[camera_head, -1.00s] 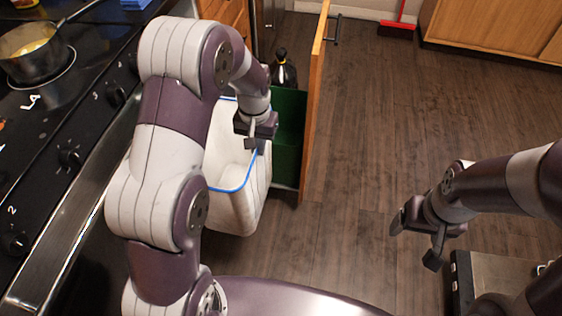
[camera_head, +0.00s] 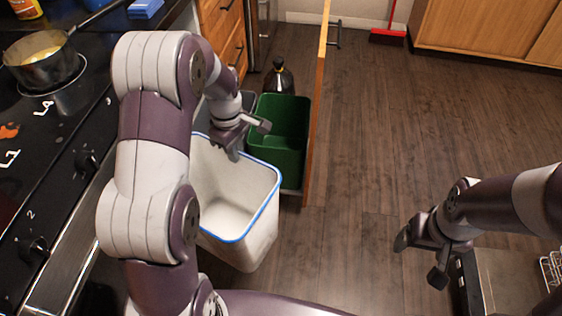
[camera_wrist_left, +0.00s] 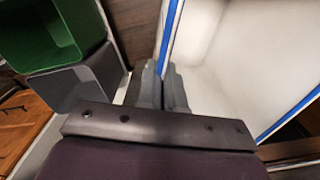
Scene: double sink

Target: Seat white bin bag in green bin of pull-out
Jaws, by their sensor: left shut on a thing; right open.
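The white bin bag (camera_head: 232,200) is box-shaped with a blue rim and an open top. My left gripper (camera_head: 243,140) is shut on its rim at the far edge and holds it tilted in front of the pull-out. The white bag (camera_wrist_left: 235,65) also fills the right of the left wrist view, with my left gripper (camera_wrist_left: 166,85) at its blue edge. The green bin (camera_head: 278,145) stands empty in the pull-out, just beyond the bag; it shows at upper left in the left wrist view (camera_wrist_left: 50,35). My right gripper (camera_head: 420,262) is open and empty above the floor at right.
A grey bin (camera_head: 244,100) sits beside the green one, partly hidden by my arm. A dark bottle (camera_head: 279,77) stands behind them. The wooden pull-out front (camera_head: 318,110) is to their right. The stove with a pan (camera_head: 42,62) is at left. The middle floor is clear.

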